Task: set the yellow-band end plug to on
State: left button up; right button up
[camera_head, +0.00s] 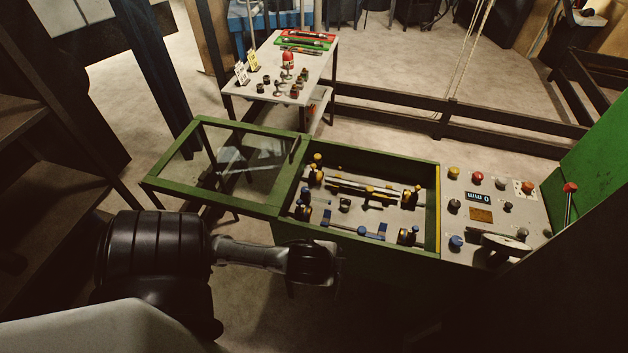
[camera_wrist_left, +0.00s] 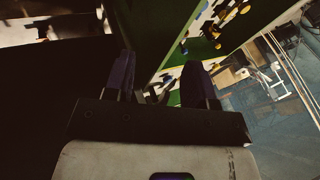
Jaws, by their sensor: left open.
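The green-framed crimper bed (camera_head: 440,215) is open, with two rows of fittings. The back row has yellow-marked dark fittings at its left end (camera_head: 316,177) and right end (camera_head: 410,198), with a metal rod (camera_head: 362,187) between them. The front row has blue-marked fittings at its left (camera_head: 303,213) and right (camera_head: 408,237). I cannot tell which yellow-marked piece is the end plug, or its setting. My left gripper (camera_head: 325,264) is in front of the bed, apart from the fittings. In the left wrist view its two fingers (camera_wrist_left: 160,88) are apart and nothing shows between them.
A glazed green-framed lid (camera_head: 225,168) lies open on the left. A side table (camera_head: 275,65) with small parts stands at the back.

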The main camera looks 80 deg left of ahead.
pick_arm(q)
jog(key=w+a+f+m+t+y+b, duration=0.1)
jog(key=w+a+f+y+b, duration=0.1)
jog(key=w+a+f+b, duration=0.3)
jog(key=a+f+m+y+b, duration=0.1)
jog(key=a+y+b, duration=0.15)
jog(key=a, duration=0.45)
jog(key=w+a+r+m+t+y+b, duration=0.35)
jog(key=w+a+b, duration=0.45)
jog(key=a, duration=0.3)
jog(key=w+a+r+m+t+h+b, duration=0.2)
jog(key=w+r+m+t+h, duration=0.3)
jog(key=m, duration=0.4)
jog(key=w+a+r+m+t+h+b, duration=0.2)
jog(key=w+r+m+t+h+b, duration=0.15)
jog(key=w+r+m, duration=0.45)
jog(key=m+g+y, duration=0.2)
jog(key=m+g, duration=0.3)
jog(key=g, duration=1.5)
send_near(314, 165)
jog(key=b+x, duration=0.3)
jog(key=x, duration=0.5)
jog(key=shift+s+f+b, duration=0.1)
jog(key=shift+f+b, duration=0.05)
jog(key=shift+b, duration=0.2)
jog(key=shift+b+x, duration=0.45)
jog(key=shift+x, duration=0.55)
pick_arm(e)
notch_tip(314, 165, down, 28)
